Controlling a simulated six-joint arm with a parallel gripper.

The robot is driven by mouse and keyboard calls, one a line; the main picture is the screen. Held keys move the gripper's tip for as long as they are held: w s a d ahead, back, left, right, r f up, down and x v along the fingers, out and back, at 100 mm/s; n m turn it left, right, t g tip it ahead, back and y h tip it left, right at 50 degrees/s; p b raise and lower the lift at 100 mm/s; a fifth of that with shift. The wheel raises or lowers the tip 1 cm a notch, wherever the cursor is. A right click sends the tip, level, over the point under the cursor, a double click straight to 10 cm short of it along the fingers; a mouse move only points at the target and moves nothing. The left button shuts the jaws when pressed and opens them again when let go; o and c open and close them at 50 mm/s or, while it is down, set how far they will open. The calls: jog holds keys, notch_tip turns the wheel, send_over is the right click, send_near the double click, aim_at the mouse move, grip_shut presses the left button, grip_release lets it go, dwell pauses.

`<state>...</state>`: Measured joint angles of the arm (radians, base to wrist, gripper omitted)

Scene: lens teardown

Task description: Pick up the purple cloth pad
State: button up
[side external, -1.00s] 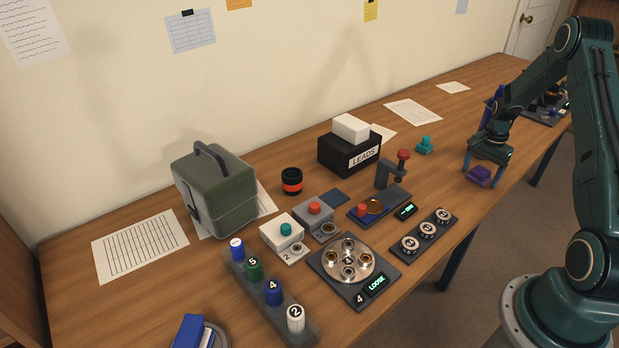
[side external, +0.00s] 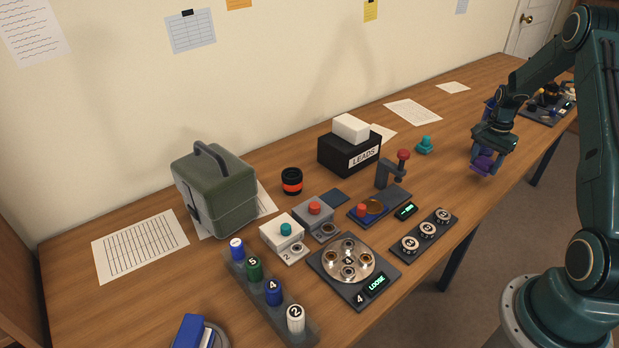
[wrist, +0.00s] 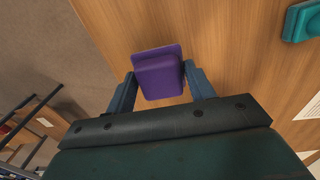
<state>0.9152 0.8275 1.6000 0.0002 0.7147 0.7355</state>
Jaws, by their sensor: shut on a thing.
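The purple cloth pad (side external: 483,162) is at my gripper (side external: 482,168) near the table's front right edge in the side external view. In the wrist view the purple pad (wrist: 160,74) sits between the two blue-grey fingers of my gripper (wrist: 160,84), which are shut on it. The pad has a thick block on a thinner, wider base. In the side external view the fingers partly hide it, and I cannot tell whether it is clear of the table.
A teal knobbed object (side external: 424,146) stands to the left of my gripper and also shows in the wrist view (wrist: 304,20). The table edge is close by.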

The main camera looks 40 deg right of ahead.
aim_at(485, 160)
notch_tip(485, 160, up, 16)
jog(key=shift+r, duration=0.25)
jog(key=shift+w, duration=0.1)
dwell(0.6)
